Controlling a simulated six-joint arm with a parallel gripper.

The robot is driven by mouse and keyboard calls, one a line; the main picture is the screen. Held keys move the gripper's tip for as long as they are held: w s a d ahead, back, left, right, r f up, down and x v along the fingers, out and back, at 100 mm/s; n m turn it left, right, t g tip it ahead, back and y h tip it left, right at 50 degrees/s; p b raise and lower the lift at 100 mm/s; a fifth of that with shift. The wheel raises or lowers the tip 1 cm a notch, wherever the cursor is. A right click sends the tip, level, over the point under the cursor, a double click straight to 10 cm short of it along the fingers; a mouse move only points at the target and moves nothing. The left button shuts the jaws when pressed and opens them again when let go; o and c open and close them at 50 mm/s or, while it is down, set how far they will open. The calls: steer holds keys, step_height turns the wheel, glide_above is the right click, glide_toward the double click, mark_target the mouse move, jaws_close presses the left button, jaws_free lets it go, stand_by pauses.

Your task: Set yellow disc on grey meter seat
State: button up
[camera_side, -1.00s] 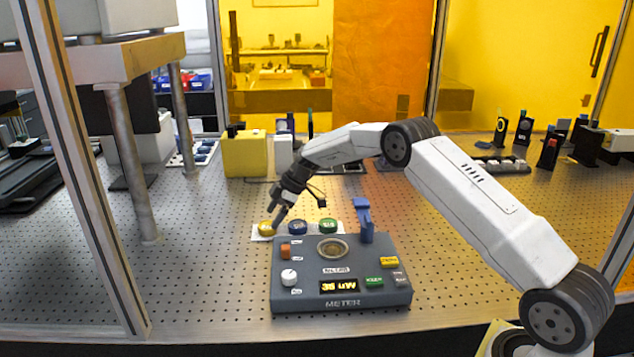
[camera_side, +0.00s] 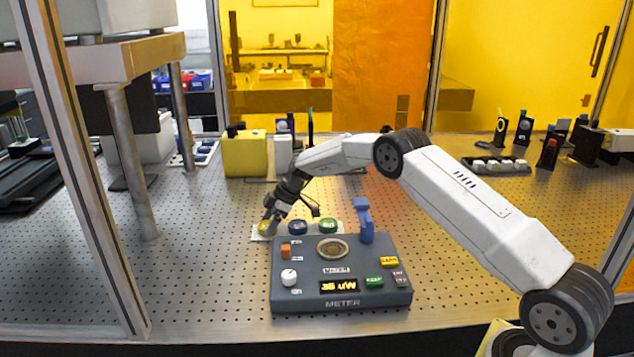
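The yellow disc (camera_side: 263,226) is at the left end of a white strip behind the meter, partly hidden by my gripper. My gripper (camera_side: 268,223) points down at the disc, with its fingertips at or around it. Whether the fingers are open or shut on it is too small to tell. The grey meter (camera_side: 310,304) stands in front, its display lit. Its round seat (camera_side: 332,248), a ring on the top panel, is empty.
A blue disc (camera_side: 297,227) and a green disc (camera_side: 328,226) sit on the same strip, right of the yellow one. A blue upright lever (camera_side: 364,220) rises at the meter's back right. A yellow box (camera_side: 245,154) stands behind. The perforated table is clear at left.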

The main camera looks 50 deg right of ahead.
mark_target(259, 226)
steer(key=c, duration=0.6)
steer(key=shift+r, duration=1.7)
steer(key=s+a+r, duration=0.1)
steer(key=s+r, duration=0.8)
steer(key=s, duration=0.5)
steer(key=shift+a+r, duration=0.15)
steer(key=shift+r, duration=0.15)
